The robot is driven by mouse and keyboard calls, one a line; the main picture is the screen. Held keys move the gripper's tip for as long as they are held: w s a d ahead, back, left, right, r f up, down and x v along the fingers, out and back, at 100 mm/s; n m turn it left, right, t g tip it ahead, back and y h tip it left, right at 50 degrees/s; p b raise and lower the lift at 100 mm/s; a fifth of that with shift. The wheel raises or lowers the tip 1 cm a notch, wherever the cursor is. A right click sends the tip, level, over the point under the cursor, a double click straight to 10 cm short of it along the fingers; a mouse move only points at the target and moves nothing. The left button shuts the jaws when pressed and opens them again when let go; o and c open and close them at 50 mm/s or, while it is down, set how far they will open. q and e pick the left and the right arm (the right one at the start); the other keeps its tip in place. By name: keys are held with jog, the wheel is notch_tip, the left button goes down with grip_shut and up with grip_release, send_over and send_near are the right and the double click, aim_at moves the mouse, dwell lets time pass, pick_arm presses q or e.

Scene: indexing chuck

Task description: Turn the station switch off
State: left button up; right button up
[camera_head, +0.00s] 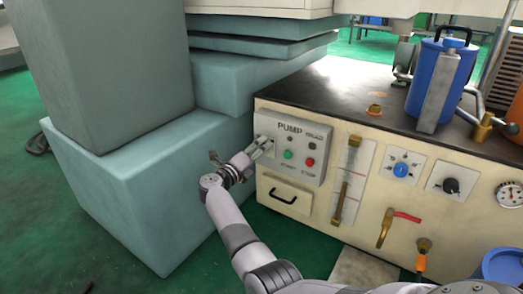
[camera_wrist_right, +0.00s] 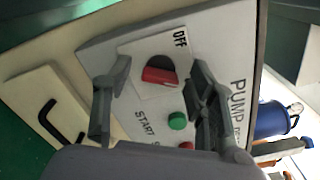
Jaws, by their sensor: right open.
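The station switch is a red-handled rotary knob (camera_wrist_right: 160,76) on a white plate, shown in the right wrist view. An "OFF" label (camera_wrist_right: 181,39) is printed beside it; the red handle lies crosswise and I cannot tell which mark it points to. My right gripper (camera_head: 267,146) is open in front of the panel's left side and covers the switch in the head view. Its fingers flank the knob in the wrist view; contact is unclear.
The cream bench (camera_head: 350,125) carries a blue cylinder (camera_head: 425,85) on its dark top. A black drawer handle (camera_head: 284,194) is below the panel. A blue knob (camera_head: 401,170) and red-handled valve (camera_head: 407,216) are to the right. Large teal blocks (camera_head: 130,190) stand left of my arm.

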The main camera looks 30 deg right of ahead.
jog(key=shift+c, duration=0.4)
jog(key=c, duration=1.1)
